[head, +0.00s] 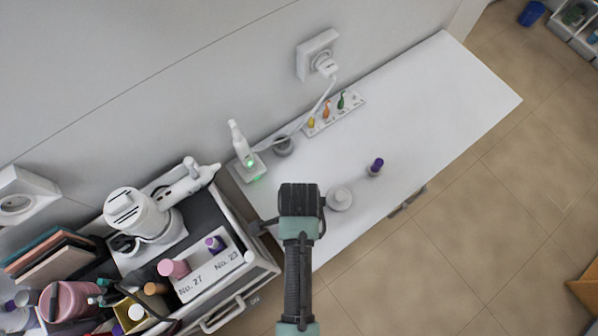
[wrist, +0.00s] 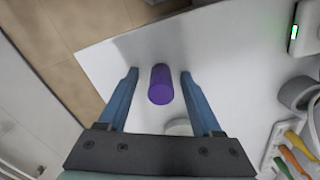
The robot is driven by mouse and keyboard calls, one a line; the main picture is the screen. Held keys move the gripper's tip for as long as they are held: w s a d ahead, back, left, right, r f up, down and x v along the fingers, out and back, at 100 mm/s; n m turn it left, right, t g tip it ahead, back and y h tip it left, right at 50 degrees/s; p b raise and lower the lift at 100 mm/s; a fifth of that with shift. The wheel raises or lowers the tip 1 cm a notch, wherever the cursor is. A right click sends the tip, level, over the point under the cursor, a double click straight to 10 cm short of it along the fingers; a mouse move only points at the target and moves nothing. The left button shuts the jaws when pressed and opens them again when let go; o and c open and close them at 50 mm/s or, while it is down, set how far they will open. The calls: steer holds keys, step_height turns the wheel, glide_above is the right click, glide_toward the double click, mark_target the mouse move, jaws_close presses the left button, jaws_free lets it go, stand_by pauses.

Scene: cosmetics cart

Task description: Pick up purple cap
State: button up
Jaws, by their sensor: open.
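In the wrist view, a purple cylinder, the cap (wrist: 161,84), appears between my two blue fingers, with a gap on either side. My gripper (wrist: 159,71) is open and empty. In the head view my gripper (head: 300,200) appears left of and below the capped bottle, its fingertips hidden from above. The distance from fingertips to cap is hard to tell.
A pale round jar (head: 339,198) stands beside the bottle. A power strip (head: 336,112) with coloured plugs lies near the wall. The counter's right half is clear.

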jaws_close()
stand_by(0.3)
